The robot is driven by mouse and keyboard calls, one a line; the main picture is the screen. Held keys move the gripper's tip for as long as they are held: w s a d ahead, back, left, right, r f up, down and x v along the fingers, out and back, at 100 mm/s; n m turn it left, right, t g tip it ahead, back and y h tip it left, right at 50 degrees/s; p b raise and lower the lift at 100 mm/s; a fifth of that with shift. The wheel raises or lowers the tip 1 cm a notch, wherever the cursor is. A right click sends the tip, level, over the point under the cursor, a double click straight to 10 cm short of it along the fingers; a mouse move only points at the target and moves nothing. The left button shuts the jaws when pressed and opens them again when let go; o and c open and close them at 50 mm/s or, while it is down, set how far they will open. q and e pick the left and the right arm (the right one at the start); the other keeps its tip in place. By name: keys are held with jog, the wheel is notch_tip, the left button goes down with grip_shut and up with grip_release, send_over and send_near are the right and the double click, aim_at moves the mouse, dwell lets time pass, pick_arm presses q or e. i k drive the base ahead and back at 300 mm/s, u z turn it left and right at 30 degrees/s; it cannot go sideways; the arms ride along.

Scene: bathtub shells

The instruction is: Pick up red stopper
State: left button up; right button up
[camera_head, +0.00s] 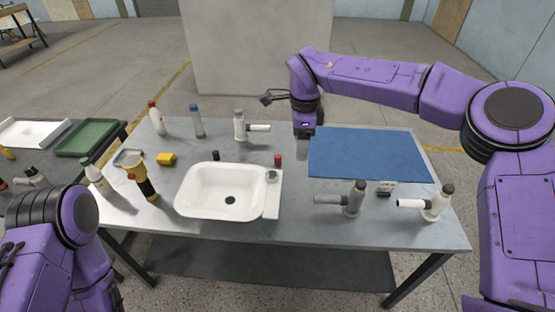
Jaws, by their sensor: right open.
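A small red stopper (277,160) stands upright on the grey table, just behind the right end of the white bathtub shell (222,190). My right gripper (304,143) points down above the table, behind and to the right of the red stopper and apart from it. It is open, with nothing seen in it; its fingers are small and hard to make out. My left arm shows at the lower left, but its gripper is not in view.
A black stopper (216,156) stands behind the shell. A blue mat (368,153) lies at the right. White tap-like parts (240,125) and a grey one (352,200) stand around.

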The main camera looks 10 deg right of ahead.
aim_at(278, 158)
jog(key=i, duration=0.95)
